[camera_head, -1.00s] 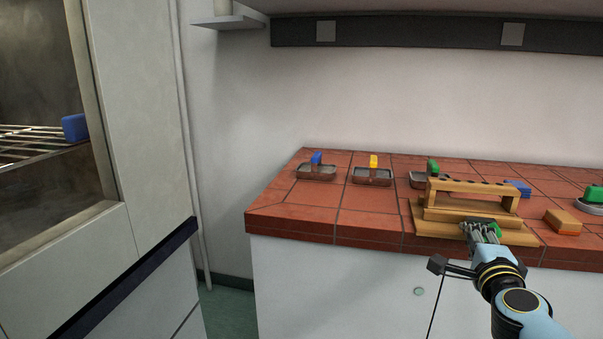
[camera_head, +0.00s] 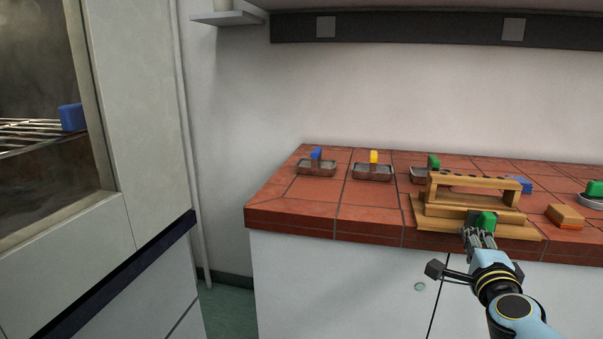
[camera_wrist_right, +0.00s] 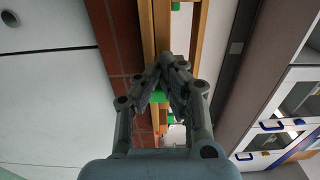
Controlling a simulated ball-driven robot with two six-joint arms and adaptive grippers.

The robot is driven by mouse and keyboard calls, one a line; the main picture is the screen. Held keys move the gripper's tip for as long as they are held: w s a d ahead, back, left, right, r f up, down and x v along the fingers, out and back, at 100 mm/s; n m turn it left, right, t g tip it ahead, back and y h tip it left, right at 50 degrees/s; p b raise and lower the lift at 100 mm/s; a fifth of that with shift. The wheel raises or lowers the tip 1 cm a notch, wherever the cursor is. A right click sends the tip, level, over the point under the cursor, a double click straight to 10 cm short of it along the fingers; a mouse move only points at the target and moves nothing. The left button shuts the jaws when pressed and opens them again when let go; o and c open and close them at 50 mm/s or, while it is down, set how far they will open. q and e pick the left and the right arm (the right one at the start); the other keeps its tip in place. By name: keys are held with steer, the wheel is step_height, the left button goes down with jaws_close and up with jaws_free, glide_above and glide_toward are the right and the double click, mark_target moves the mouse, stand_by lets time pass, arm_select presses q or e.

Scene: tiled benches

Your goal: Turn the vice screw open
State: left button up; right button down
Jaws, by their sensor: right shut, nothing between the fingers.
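I cannot make out a vice or a vice screw for certain. A wooden stand (camera_head: 475,183) with holes in its top bar stands on a stepped wooden base at the bench's front edge. A green piece (camera_head: 485,220) is at the front of this stand. My right gripper (camera_head: 478,233) is just below and in front of the green piece, shut with nothing held. In the right wrist view its fingertips (camera_wrist_right: 168,60) meet, and green (camera_wrist_right: 158,96) shows between the fingers behind them. Whether they touch it I cannot tell. My left gripper is not in view.
An orange sponge-like block (camera_head: 565,216) lies right of the stand. The bench's front left is clear. A cabinet stands at left.

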steer(key=shift+a, duration=0.15)
steer(key=p+v, duration=0.1)
steer(key=v, duration=0.5)
steer(key=shift+a, duration=0.15)
steer(key=shift+f, duration=0.1)
